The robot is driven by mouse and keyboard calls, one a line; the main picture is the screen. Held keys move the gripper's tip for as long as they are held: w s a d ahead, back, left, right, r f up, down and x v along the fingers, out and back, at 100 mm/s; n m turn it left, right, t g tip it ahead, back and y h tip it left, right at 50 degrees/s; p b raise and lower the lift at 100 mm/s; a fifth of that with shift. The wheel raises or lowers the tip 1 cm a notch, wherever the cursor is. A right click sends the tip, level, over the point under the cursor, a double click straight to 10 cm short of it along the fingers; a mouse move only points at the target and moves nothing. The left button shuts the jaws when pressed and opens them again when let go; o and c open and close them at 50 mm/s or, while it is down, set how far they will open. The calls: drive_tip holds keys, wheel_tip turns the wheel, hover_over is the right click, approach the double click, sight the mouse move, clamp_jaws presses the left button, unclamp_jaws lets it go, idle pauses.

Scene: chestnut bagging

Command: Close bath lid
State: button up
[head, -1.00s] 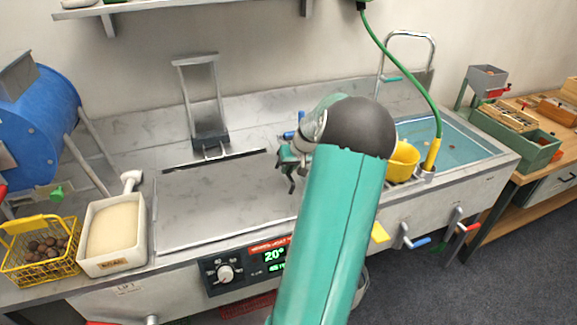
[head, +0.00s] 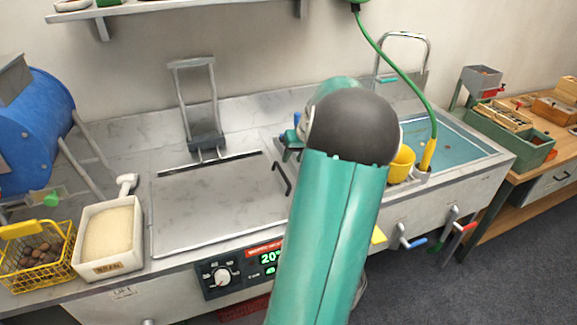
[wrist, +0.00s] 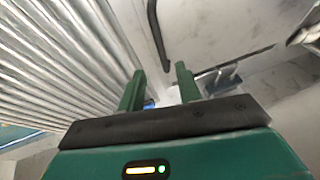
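The bath lid (head: 210,208) is a flat grey metal panel lying level in the counter, left of my arm, with no visible gap along its front edge. A dark bar handle (head: 283,180) stands at its right edge; a dark bar also shows at the top of the wrist view (wrist: 157,35). My gripper (head: 290,146) is mostly hidden behind my arm in the head view, near the lid's back right corner. In the wrist view my gripper (wrist: 158,88) has its two green fingers apart with nothing held between them.
A metal frame (head: 183,105) stands behind the lid. A white bin (head: 108,262) and yellow wire basket (head: 40,285) stand left. A yellow cup (head: 401,165) and blue-green water basin (head: 455,140) are right. A ribbed pale surface (wrist: 55,65) fills the wrist view's left.

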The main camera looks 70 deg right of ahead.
drive_tip(key=v, duration=0.5)
drive_tip(key=shift+w, duration=0.1)
idle(0.4)
drive_tip(key=w+a+r+n, duration=0.1)
drive_tip(key=w+a+r, duration=0.1)
drive_tip(key=w+a, duration=0.5)
drive_tip(key=w+a+r+n+g, duration=0.1)
drive_tip(key=w+a+r+n, duration=0.15)
drive_tip(key=a, duration=0.75)
drive_tip(key=w+a+r+n, duration=0.1)
drive_tip(key=w+a+r, duration=0.1)
drive_tip(key=w+a, duration=0.55)
drive_tip(key=s+a+r+n, duration=0.1)
drive_tip(key=s+a, duration=0.1)
drive_tip(key=a, duration=0.8)
drive_tip(key=s+a+r+n, duration=0.1)
drive_tip(key=a, duration=0.8)
drive_tip(key=s+a+f+n+t+y, duration=0.1)
drive_tip(key=s+a+f+n, duration=0.1)
drive_tip(key=s+a, duration=0.5)
drive_tip(key=a+n, duration=0.1)
drive_tip(key=a, duration=0.4)
drive_tip(key=shift+s+a+t+y, duration=0.15)
drive_tip(key=shift+s+t+y, duration=0.15)
drive_tip(key=shift+s+t, duration=0.1)
